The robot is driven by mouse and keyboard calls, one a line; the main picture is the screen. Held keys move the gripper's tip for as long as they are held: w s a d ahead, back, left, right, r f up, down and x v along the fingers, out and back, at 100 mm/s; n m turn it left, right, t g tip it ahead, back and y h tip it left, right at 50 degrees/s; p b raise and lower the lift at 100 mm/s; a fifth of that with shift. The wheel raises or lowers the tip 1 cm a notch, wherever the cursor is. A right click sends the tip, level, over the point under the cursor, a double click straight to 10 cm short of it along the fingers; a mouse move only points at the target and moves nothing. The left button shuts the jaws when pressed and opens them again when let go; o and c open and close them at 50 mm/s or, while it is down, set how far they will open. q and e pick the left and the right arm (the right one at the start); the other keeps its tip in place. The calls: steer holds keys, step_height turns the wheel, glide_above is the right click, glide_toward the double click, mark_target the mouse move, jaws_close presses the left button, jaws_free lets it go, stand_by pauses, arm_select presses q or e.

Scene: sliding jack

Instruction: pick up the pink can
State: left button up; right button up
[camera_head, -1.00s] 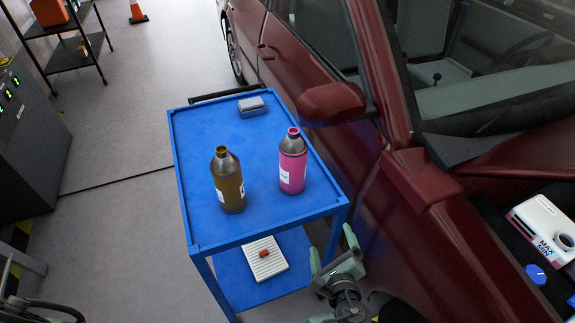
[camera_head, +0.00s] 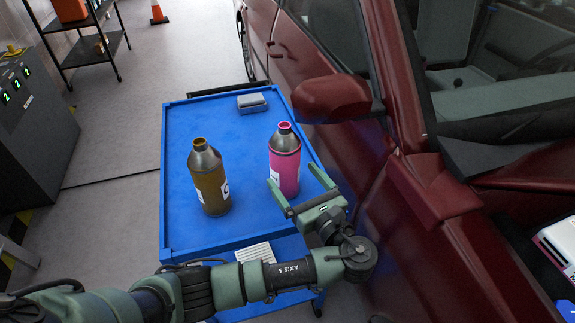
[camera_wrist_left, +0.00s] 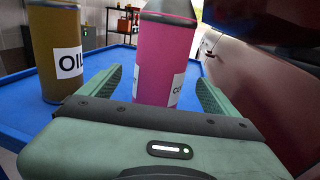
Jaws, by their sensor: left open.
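The pink can (camera_head: 285,166) stands upright on the blue cart top, right of the yellow-brown can. It has a grey shoulder, a pink rim and a white label. My left gripper (camera_head: 301,181) is open at the cart's near right side, its fingers pointing at the pink can from the near side. In the left wrist view the pink can (camera_wrist_left: 166,55) shows between the two spread fingers and beyond the palm; its lower part is hidden by the gripper. I cannot tell whether a finger touches it. My right gripper is not in view.
The yellow-brown can (camera_head: 209,182) stands close to the left of the pink can. A grey box (camera_head: 251,104) lies at the cart's far end. The blue cart (camera_head: 183,224) stands beside the dark red car (camera_head: 352,149), whose mirror (camera_head: 331,98) juts out near the cart.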

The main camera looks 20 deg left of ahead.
mark_target(285, 168)
arm_select(q)
steer(key=shift+w+a, duration=0.2)
steer(key=shift+a, duration=0.1)
steer(key=x, duration=0.4)
steer(key=shift+a+f, duration=0.2)
steer(key=shift+w+a, duration=0.1)
steer(key=shift+w, duration=0.1)
steer(key=shift+c, duration=0.5)
steer(key=c, duration=1)
jaws_close()
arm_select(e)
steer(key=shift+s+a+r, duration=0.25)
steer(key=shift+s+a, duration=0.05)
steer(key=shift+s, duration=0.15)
